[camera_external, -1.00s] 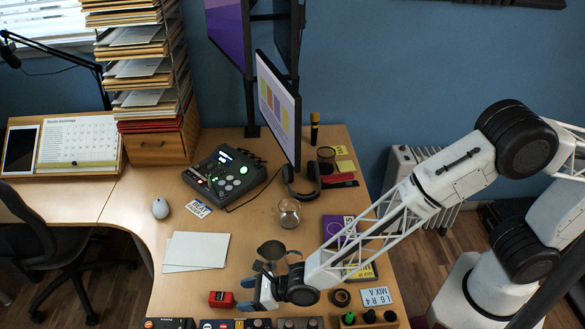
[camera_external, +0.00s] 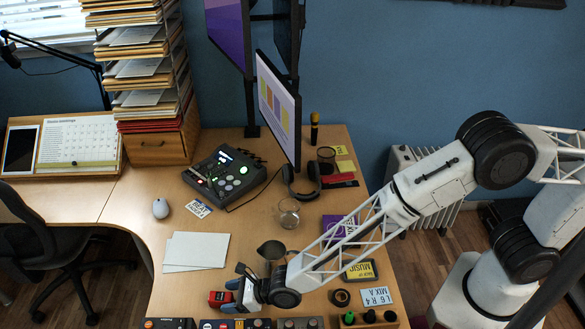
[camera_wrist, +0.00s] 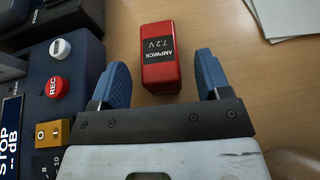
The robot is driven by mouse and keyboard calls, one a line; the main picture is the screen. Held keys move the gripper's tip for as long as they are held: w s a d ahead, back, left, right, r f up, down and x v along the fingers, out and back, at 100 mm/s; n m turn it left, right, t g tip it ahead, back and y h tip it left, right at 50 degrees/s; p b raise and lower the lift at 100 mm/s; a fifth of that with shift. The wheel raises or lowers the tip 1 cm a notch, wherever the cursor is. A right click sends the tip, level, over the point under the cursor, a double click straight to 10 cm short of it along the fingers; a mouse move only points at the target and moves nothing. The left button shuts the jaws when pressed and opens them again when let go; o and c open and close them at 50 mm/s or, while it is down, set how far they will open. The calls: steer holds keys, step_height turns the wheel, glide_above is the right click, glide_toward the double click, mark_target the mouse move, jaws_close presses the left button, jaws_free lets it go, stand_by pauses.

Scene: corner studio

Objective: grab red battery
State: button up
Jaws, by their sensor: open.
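The red battery (camera_wrist: 160,72) lies on the wooden desk, a red block with a black label reading "AMPWICK 7.2 V". In the wrist view it sits between and slightly beyond the blue fingertips of my gripper (camera_wrist: 162,78), with a gap on each side. My gripper is open and empty. In the external view the battery (camera_external: 220,298) is near the desk's front edge, just left of my gripper (camera_external: 236,289), whose fingers partly cover its surroundings.
A dark blue device (camera_wrist: 75,85) with red and white buttons stands close left of the battery in the wrist view. White paper (camera_external: 196,251) lies behind. Bare desk is right of the battery in the wrist view.

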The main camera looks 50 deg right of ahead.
mark_target(230, 297)
stand_by(0.4)
steer(key=c, duration=1.1)
steer(key=shift+r, duration=0.1)
steer(key=shift+c, duration=0.2)
steer(key=shift+r, duration=0.65)
step_height(230, 297, up, 2)
steer(key=shift+r, duration=0.1)
steer(key=s+d, duration=0.3)
steer(key=s+d+r, duration=0.1)
steer(key=s+d, duration=0.7)
steer(key=shift+s+r, duration=0.15)
steer(key=shift+s, duration=0.1)
